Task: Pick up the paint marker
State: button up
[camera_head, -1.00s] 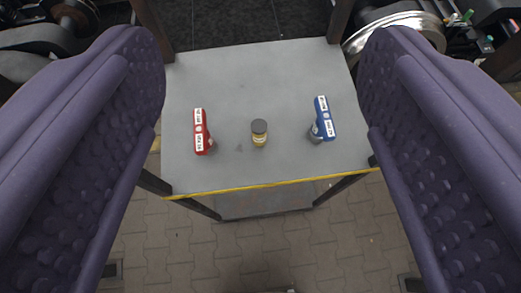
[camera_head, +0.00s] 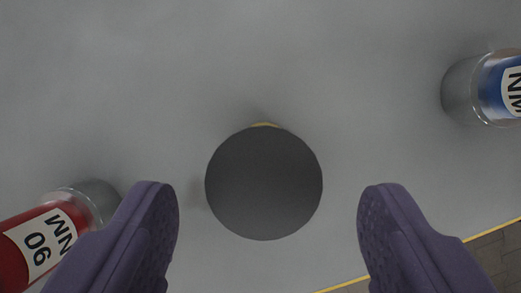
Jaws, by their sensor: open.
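The paint marker (camera_head: 263,184) stands upright on the grey table top. I look down on its round dark cap, with a thin sliver of yellow showing at its upper edge; the rest of its body is hidden below the cap. My gripper (camera_head: 268,212) is open, with one purple finger on each side of the marker. There is a gap between each finger and the cap, and nothing is held.

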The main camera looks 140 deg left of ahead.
aim_at(264, 124)
jog(key=b+x, duration=0.3)
jog(key=x, duration=0.3)
jog(key=shift+w+f, duration=0.25)
jog(key=shift+f, duration=0.05)
jog(key=shift+r, duration=0.15)
jog(key=c, duration=1.1)
